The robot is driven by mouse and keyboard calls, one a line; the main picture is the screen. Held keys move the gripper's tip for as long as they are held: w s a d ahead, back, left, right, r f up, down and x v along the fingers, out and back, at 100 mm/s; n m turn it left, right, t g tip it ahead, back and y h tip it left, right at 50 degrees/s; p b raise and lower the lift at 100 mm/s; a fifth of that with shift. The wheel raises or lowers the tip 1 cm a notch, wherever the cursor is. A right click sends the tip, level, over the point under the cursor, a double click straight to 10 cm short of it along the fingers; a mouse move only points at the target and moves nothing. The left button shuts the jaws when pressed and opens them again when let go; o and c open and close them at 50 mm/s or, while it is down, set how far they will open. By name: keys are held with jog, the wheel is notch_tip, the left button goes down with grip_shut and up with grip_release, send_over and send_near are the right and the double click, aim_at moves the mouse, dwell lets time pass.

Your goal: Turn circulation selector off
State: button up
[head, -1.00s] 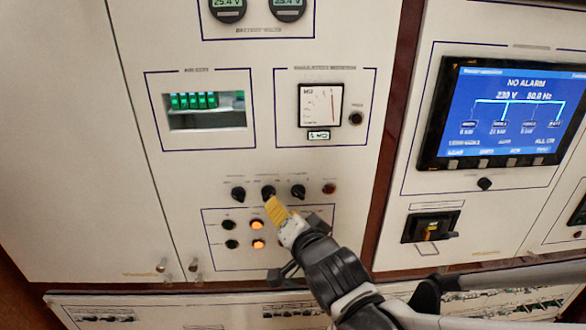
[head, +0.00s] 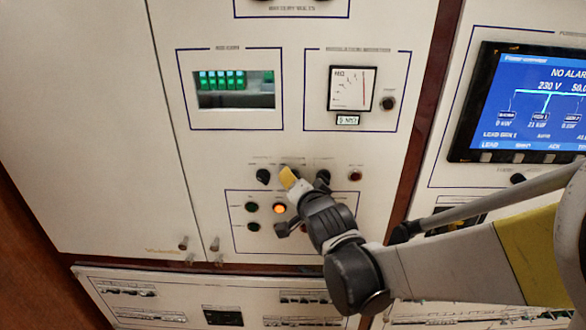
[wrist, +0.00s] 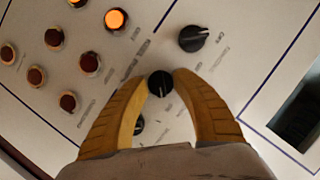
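A row of black rotary knobs sits on the white panel: a left knob (head: 263,176), a right knob (head: 323,177), and a middle knob mostly covered by my gripper in the head view. My gripper (head: 287,174) has yellow fingers at the middle knob. In the wrist view, the middle knob (wrist: 160,84) sits between my fingertips (wrist: 161,80), which close against both its sides. The neighbouring knobs show above right (wrist: 193,38) and, partly hidden by a finger, below (wrist: 139,125). The labels are too blurred to tell which knob is the circulation selector.
Below the knobs is a lamp block with one lit orange lamp (head: 280,209); the others visible are dark. A red button (head: 355,175) is right of the knobs. Above are a meter (head: 351,88) and green breakers (head: 222,80). A blue screen (head: 530,100) is at right.

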grip_shut()
jog(key=shift+n, duration=0.3)
jog(key=n+h, duration=0.1)
jog(key=n, duration=0.1)
jog(key=shift+a+n+g+h, duration=0.1)
jog(key=shift+n+g+h, duration=0.2)
jog(key=shift+h, duration=0.1)
jog(key=shift+n+h, duration=0.9)
jog(key=shift+n, duration=0.3)
jog(key=n+h+b, duration=0.2)
jog(key=n, duration=0.1)
jog(key=shift+a+n+h, duration=0.1)
jog(key=shift+n+h, duration=0.2)
jog(key=shift+n+h+b, duration=1)
jog(key=shift+n+b, duration=0.05)
jog(key=shift+n, duration=0.55)
